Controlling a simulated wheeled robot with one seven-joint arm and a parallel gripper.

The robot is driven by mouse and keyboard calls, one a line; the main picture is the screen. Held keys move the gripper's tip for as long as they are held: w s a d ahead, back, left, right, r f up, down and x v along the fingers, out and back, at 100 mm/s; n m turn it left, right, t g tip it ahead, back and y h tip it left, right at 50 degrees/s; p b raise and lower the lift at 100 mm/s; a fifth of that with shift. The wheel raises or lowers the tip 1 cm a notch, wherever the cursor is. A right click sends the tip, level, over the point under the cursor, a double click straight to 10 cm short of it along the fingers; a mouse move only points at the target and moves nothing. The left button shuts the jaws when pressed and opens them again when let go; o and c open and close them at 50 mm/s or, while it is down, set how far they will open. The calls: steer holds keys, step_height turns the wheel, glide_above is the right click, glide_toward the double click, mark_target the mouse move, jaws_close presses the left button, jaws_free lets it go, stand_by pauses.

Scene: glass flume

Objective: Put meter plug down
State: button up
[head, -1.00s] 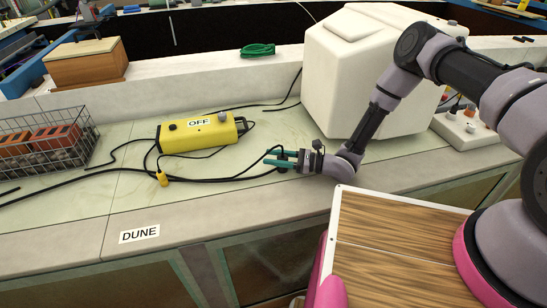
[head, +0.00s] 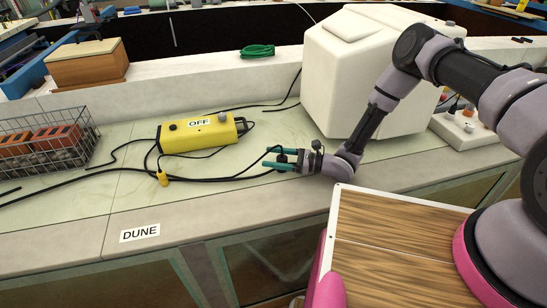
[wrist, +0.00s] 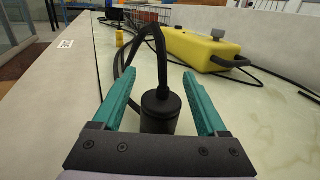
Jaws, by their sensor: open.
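The black meter plug (wrist: 160,110) sits between the two teal fingers of my gripper (wrist: 154,80) in the wrist view. A gap shows on each side of it, so the fingers are spread around it and not clamped. Its thick black cable (wrist: 163,62) leaves the far end and bends back on itself. In the head view my gripper (head: 269,157) is low over the pale counter, its open fingers pointing left. There the plug is small and mostly hidden between the fingers. I cannot tell exactly how it rests on the counter.
A yellow box (head: 197,136) labelled OFF lies left of my gripper, with a small yellow connector (head: 162,179) before it. Black cables cross the counter. A wire basket (head: 45,145) stands far left, a large white housing (head: 345,75) behind my arm.

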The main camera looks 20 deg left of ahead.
steer(key=shift+s+d+f, duration=0.1)
steer(key=shift+d+f, duration=0.05)
steer(key=shift+f, duration=0.3)
steer(key=shift+r, duration=0.3)
steer(key=d, duration=0.3)
steer(key=w+d, duration=0.1)
steer(key=d, duration=0.6)
steer(key=shift+w+d+r, duration=0.15)
steer(key=shift+w+d, duration=0.05)
steer(key=shift+d, duration=0.6)
steer(key=shift+s, duration=0.1)
